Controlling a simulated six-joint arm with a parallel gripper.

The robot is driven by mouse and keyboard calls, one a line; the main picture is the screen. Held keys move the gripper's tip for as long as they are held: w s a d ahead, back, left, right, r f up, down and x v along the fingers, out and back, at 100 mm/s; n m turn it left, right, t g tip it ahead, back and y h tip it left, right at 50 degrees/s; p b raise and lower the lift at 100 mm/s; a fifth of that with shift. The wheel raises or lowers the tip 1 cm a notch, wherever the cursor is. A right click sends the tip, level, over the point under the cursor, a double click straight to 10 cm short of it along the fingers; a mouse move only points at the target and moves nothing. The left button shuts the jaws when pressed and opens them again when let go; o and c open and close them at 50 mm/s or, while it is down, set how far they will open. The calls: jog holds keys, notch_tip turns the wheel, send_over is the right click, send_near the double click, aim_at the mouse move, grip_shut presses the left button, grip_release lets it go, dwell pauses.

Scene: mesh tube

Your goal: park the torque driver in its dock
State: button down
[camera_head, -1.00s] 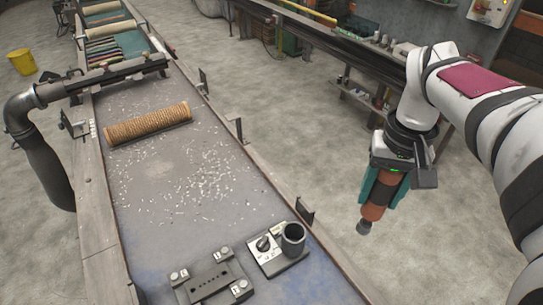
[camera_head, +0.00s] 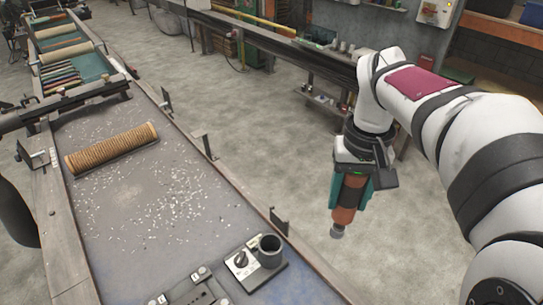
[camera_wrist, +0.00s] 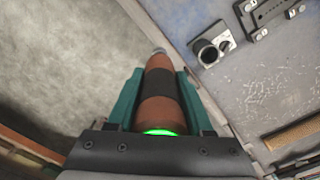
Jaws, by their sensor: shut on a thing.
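My gripper (camera_head: 350,190) is shut on the torque driver (camera_head: 343,215), an orange-brown tool with a dark band and a grey tip pointing down. Its teal fingers lie on both sides of the driver, and a green light glows at its base in the wrist view (camera_wrist: 160,131). The driver hangs over the floor, right of the table's edge and apart from the dock. The dock (camera_head: 269,251), a dark round cup on a plate with a knob, stands near the table's right edge. It shows in the wrist view too (camera_wrist: 205,52), and its cup looks empty.
A dark slotted block (camera_head: 200,292) sits left of the dock. A ribbed brown roller (camera_head: 112,150) lies farther back on the blue-grey table (camera_head: 190,235), among white scraps. A small upright bracket (camera_head: 279,221) stands on the right rail.

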jog(key=w+a+f+n, duration=0.1)
jog(key=a+f+n, duration=0.1)
jog(key=a, duration=0.5)
jog(key=w+a+f+n, duration=0.1)
jog(key=a+f+n, duration=0.15)
jog(key=a, duration=0.45)
jog(key=shift+d+f, duration=0.15)
jog(key=shift+f, duration=2.4)
notch_tip(320, 180, down, 6)
jog(key=shift+f, duration=0.15)
dwell(3.6)
